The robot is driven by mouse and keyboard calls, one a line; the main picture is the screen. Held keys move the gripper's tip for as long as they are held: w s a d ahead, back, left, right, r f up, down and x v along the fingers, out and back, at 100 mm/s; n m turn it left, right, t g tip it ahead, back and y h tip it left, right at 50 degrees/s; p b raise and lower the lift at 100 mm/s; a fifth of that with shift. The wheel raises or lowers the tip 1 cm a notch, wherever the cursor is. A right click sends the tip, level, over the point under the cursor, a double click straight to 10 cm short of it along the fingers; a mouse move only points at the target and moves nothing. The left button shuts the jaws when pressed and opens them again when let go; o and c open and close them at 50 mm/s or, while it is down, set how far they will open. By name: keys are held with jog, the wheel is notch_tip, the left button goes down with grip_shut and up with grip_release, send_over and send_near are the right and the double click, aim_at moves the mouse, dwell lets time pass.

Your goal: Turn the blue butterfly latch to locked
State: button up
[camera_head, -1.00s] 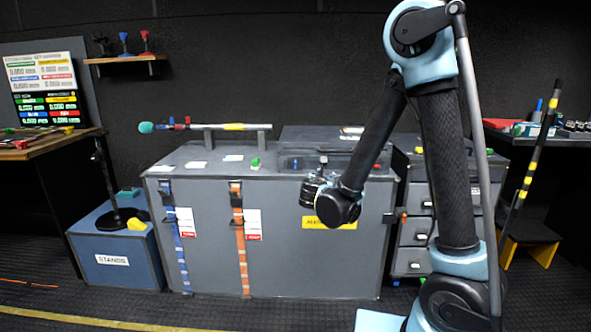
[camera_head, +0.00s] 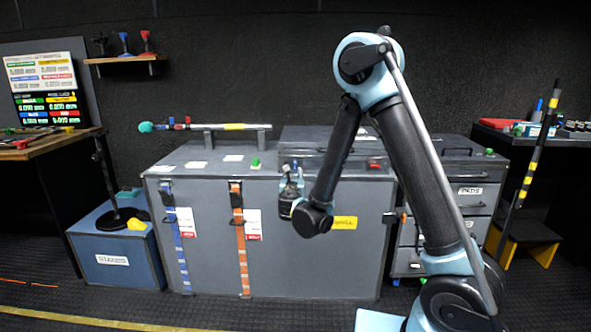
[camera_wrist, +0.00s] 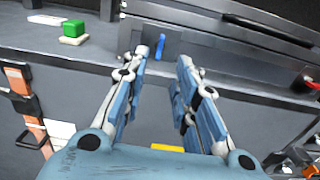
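The blue butterfly latch (camera_wrist: 160,45) shows in the wrist view as a small blue tab on the front of the dark case (camera_wrist: 225,50). It stands nearly upright, with a slight tilt. My gripper (camera_wrist: 163,62) is open and empty, with its two fingers apart below the latch in that view. The latch lies in line with the gap between the fingertips, and I see no contact. In the head view my gripper (camera_head: 291,178) is in front of the case (camera_head: 340,136), and I cannot clearly make out the latch there.
The case rests on a large grey cabinet (camera_head: 205,258). A red latch (camera_head: 375,165) is on the case's right side. A green block (camera_wrist: 73,29) sits on the cabinet top to the left. A pole (camera_head: 205,127) lies on stands behind it. Drawers (camera_head: 470,205) stand at right.

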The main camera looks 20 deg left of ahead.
aim_at(295, 166)
jog(key=x, duration=1)
jog(key=shift+w, duration=0.25)
grip_shut()
